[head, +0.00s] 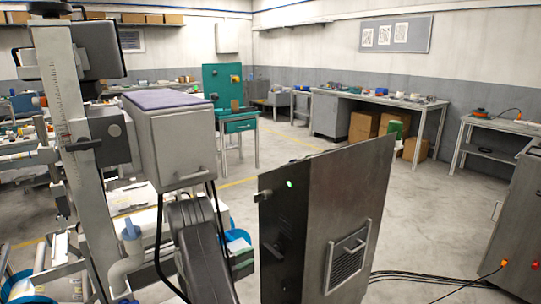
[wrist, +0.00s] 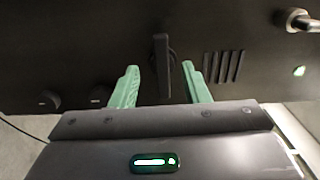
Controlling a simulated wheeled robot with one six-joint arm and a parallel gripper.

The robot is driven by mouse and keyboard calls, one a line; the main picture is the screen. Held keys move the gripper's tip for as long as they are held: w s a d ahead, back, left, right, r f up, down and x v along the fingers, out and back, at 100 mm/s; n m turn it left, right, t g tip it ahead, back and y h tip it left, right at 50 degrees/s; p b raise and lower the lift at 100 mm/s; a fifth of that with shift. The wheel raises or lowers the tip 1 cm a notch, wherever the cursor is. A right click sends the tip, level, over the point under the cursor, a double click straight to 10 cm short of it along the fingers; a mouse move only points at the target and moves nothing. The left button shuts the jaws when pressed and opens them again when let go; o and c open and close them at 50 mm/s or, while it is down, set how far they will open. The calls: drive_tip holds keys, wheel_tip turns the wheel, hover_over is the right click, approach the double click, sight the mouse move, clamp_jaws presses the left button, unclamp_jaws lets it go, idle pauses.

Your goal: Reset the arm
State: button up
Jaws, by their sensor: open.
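My gripper (wrist: 160,72) shows in the wrist view with its two green fingers apart. A dark upright lever or handle (wrist: 162,60) on a dark panel (wrist: 90,55) stands between the fingers, with a visible gap on each side. I cannot tell how deep the fingers reach around it. In the head view a dark cabinet (head: 325,220) with a small green light stands at the middle right. My gripper is not visible in that view; a dark curved part at the lower middle looks like my arm.
The panel has slots (wrist: 224,67), a round knob (wrist: 48,101) and a metal handle (wrist: 300,20). A grey box (head: 180,145) on a tall post (head: 65,110) stands left in the head view. Cables (head: 430,280) lie on the floor at right. Open floor (head: 270,160) lies behind the cabinet.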

sight(265, 248)
drive_tip(key=v, duration=0.7)
drive_tip(key=x, duration=1.5)
drive_tip(key=shift+s+a+r+m, duration=0.2)
drive_tip(key=shift+a+r+m, duration=0.05)
drive_tip(key=shift+m, duration=0.55)
drive_tip(key=shift+r+m+b, duration=0.2)
drive_tip(key=shift+m+b, duration=0.1)
drive_tip(key=shift+m, duration=0.4)
drive_tip(key=shift+s, duration=0.1)
